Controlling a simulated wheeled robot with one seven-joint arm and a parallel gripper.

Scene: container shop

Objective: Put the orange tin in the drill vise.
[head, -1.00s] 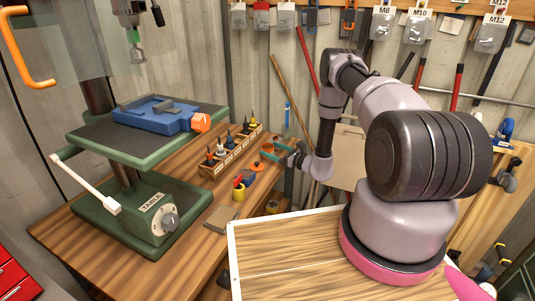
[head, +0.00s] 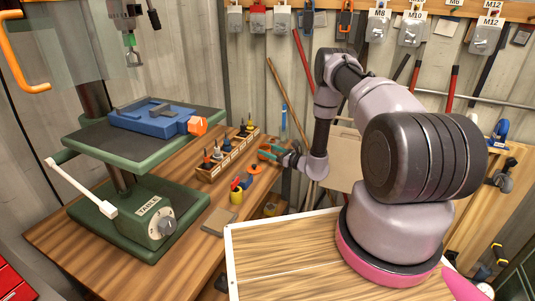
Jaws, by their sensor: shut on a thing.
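The orange tin (head: 264,147) is small in the head view, at the back right of the wooden bench, between the teal fingers of my gripper (head: 268,153). My gripper is shut on it; the fingers hide part of the tin. I cannot tell whether the tin still touches the bench. The blue drill vise (head: 155,118) sits on the drill press table at the left, well away from my gripper. Its jaws face up, and I see nothing between them. An orange knob (head: 197,126) is at its right end.
A wooden rack of bits (head: 228,155) stands between vise and gripper. A yellow-and-red bottle (head: 237,190), a dark item (head: 247,182) and a flat brown block (head: 217,221) lie nearer. The press's white lever (head: 80,185) sticks out left.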

